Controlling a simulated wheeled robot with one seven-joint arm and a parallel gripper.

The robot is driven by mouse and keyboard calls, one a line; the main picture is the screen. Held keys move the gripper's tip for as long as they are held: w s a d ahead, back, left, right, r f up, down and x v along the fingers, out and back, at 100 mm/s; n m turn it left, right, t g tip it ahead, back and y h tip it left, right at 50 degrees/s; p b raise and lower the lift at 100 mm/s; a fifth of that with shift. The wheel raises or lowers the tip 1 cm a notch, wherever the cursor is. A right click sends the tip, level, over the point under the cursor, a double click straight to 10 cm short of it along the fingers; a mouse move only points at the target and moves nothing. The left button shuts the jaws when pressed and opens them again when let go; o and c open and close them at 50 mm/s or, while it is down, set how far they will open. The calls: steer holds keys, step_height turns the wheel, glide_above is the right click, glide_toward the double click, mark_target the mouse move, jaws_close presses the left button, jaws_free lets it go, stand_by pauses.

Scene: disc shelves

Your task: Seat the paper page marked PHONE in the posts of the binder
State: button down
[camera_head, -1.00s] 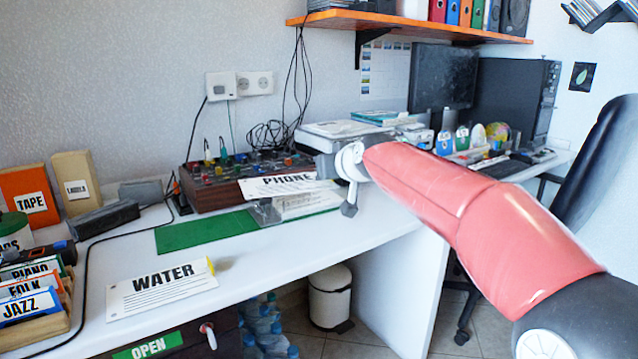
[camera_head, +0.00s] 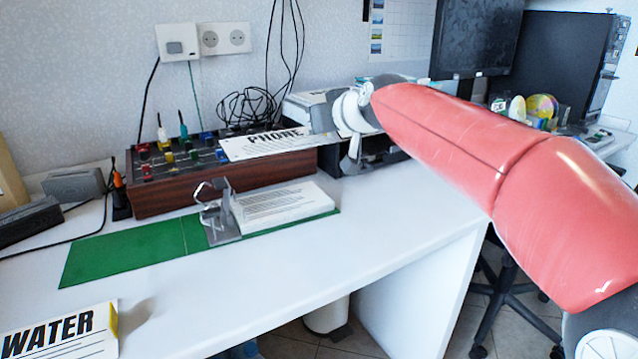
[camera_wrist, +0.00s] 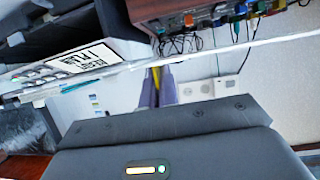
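The white paper page marked PHONE (camera_head: 262,147) is in the air, extending left from my gripper (camera_head: 327,122). The wrist view shows the purple fingers (camera_wrist: 159,85) closed on a thin yellow edge. The page is above and behind the binder in the head view, apart from it, in front of the mixing console. The open green binder (camera_head: 120,250) lies flat on the desk. Its metal posts (camera_head: 213,210) stand upright near the middle. A stack of printed paper (camera_head: 285,206) lies on its right half.
The wooden-sided console (camera_head: 222,185) stands behind the binder. A page marked WATER (camera_head: 60,335) with a yellow edge lies at the front left. A pen holder (camera_head: 120,205) and black cable (camera_head: 80,230) are at the left. The white desk (camera_head: 400,215) is clear right of the binder.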

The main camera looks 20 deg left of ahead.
step_height(320, 180, down, 11)
steer(key=b, duration=0.2)
steer(key=shift+f+b, duration=0.1)
steer(key=shift+b, duration=0.25)
steer(key=shift+f+b, duration=0.35)
steer(key=shift+b, duration=0.1)
steer(key=shift+f+b, duration=0.25)
steer(key=shift+b, duration=0.1)
steer(key=c, duration=2.1)
jaws_free()
steer(key=o, duration=0.4)
